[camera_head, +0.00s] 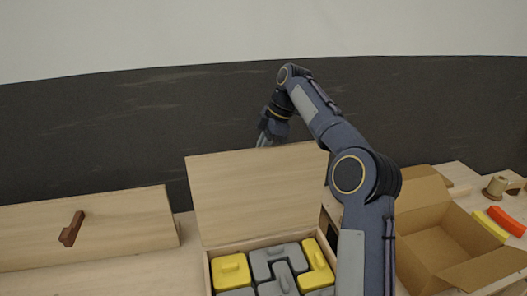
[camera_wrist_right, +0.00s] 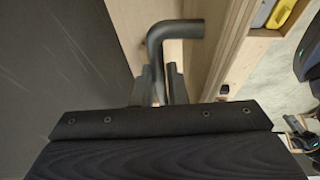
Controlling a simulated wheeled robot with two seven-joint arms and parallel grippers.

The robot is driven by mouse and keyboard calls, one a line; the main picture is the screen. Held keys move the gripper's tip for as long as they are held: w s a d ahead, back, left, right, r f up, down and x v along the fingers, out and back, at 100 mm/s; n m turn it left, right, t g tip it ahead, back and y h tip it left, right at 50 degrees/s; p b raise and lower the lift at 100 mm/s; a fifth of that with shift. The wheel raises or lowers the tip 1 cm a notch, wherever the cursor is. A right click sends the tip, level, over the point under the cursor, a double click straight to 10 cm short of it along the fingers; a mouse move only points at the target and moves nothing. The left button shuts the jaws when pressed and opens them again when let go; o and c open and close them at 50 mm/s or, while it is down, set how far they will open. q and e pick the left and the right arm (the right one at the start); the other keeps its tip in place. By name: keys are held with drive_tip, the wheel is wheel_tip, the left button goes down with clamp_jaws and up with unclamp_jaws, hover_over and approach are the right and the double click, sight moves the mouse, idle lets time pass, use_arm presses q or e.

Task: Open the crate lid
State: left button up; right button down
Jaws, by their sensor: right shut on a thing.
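The wooden crate (camera_head: 206,272) stands at the front centre in the head view, with yellow and grey blocks inside. Its light wood lid (camera_head: 255,190) is raised, standing steeply behind the opening. My right arm reaches over beside the lid, and my right gripper (camera_head: 265,141) is at the lid's far side near its top edge. In the right wrist view my right gripper (camera_wrist_right: 160,88) is shut on a dark bent handle (camera_wrist_right: 178,29) next to pale wood. The lid hides part of the gripper and the handle in the head view.
A wooden panel (camera_head: 120,225) with a brown handle (camera_head: 71,229) is at the left. An open cardboard box (camera_head: 425,243) stands at the right, with yellow and orange pieces (camera_head: 507,220) and a spool (camera_head: 495,187) beyond it. A dark wall is behind.

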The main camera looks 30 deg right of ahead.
drive_tip(key=shift+w+d+f, duration=0.1)
drive_tip(key=shift+w+f, duration=0.2)
drive_tip(key=shift+f, duration=0.2)
drive_tip(key=c, duration=1.7)
unclamp_jaws()
drive_tip(key=shift+o, duration=1.2)
drive_tip(key=shift+w+d, duration=0.1)
drive_tip(key=shift+w, duration=0.05)
drive_tip(key=shift+r, duration=0.15)
drive_tip(key=shift+r, duration=0.1)
